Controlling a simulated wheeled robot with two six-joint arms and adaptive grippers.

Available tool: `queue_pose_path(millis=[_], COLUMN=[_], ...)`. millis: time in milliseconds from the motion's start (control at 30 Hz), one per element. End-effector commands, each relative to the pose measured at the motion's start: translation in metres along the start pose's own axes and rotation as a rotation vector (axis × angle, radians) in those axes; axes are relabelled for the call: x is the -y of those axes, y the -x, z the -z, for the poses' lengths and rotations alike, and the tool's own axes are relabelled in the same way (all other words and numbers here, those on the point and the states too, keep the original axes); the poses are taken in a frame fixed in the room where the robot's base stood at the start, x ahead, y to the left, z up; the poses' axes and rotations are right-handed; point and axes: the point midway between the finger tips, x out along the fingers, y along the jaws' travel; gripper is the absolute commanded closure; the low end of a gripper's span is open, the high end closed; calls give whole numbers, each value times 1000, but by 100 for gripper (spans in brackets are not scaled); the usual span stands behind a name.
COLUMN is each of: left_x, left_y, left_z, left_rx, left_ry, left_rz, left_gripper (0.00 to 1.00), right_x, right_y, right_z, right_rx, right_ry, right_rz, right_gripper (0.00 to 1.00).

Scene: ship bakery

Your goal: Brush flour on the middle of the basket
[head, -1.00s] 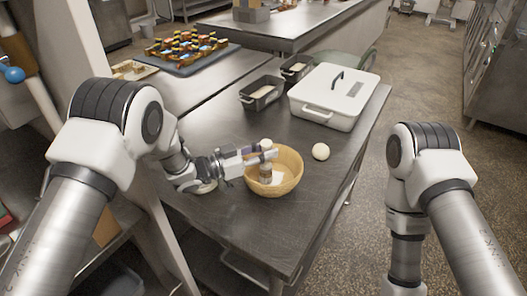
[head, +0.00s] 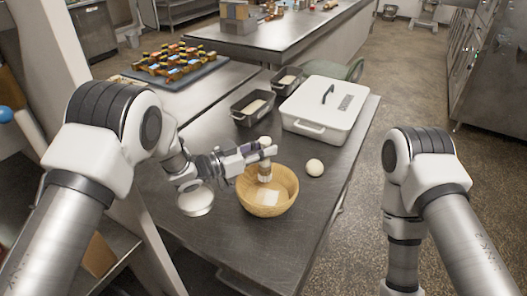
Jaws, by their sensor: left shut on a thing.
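The basket (head: 283,203) is a round, light-wood bowl-like basket on the steel table, with a pale white patch (head: 267,197) inside on its bottom. My left gripper (head: 268,153) is shut on an upright brush (head: 265,172) with a pale rounded top. The brush's lower end is over the back half of the basket's inside; I cannot tell whether it touches. A small round dish (head: 196,203) with a pale top stands left of the basket, below my left wrist. My right arm hangs at the right, and its gripper is out of frame.
A white dough ball (head: 314,168) lies right of the basket. The table's right edge is close to the ball.

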Motion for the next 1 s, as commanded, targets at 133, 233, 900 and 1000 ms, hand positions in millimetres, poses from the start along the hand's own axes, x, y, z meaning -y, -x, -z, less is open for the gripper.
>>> queue_pose_path(millis=[133, 233, 900, 1000], left_x=[1, 2, 2, 2], left_y=[-2, -2, -3, -3], left_z=[17, 23, 26, 26], left_rx=[0, 0, 0, 0], left_ry=[0, 0, 0, 0], left_rz=[4, 7, 9, 9], left_gripper=[100, 100, 100, 100], right_x=[0, 0, 0, 0], right_y=[12, 16, 16, 16], right_z=[0, 0, 0, 0], right_rx=[0, 0, 0, 0], right_ry=[0, 0, 0, 0], right_rz=[0, 0, 0, 0], right_gripper=[60, 60, 60, 60])
